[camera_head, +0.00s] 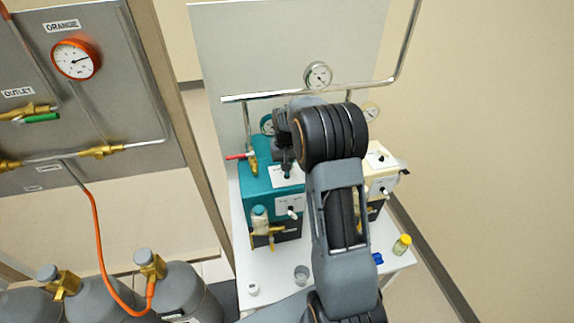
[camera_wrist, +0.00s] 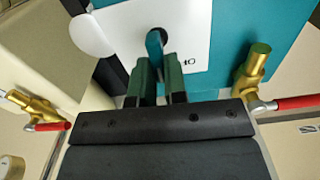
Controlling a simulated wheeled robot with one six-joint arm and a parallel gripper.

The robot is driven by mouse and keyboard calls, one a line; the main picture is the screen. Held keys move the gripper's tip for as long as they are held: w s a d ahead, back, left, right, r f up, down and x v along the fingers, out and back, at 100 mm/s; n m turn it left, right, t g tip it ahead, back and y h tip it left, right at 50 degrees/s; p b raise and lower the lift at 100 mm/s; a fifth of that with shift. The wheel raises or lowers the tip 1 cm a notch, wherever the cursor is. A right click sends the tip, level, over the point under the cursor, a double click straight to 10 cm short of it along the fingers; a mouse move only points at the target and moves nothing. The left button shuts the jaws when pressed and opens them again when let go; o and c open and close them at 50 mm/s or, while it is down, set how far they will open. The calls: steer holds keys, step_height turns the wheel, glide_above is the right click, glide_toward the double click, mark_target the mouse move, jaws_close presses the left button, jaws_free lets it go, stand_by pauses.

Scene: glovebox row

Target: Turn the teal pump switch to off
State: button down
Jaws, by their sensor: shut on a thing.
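The teal pump (camera_head: 257,183) stands on the white bench, left of my arm in the head view. In the wrist view its teal face (camera_wrist: 222,60) carries a white label plate (camera_wrist: 190,22) with partly visible marks. In the head view my gripper (camera_head: 287,164) is over the top of the teal pump, and my wrist hides most of the switch there. The exact switch position is hard to read.
A cream pump (camera_head: 383,177) stands right of my arm. A pipe with a gauge (camera_head: 318,75) runs behind. A yellow-capped jar (camera_head: 402,244) and small vessel (camera_head: 301,273) stand on the bench.

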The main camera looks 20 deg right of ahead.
steer(key=shift+n, duration=0.3)
steer(key=c, duration=1.2)
jaws_free()
steer(key=shift+o, duration=0.2)
steer(key=shift+r, duration=0.15)
step_height(320, 180, up, 14)
steer(key=b, duration=0.1)
steer(key=shift+f, duration=0.2)
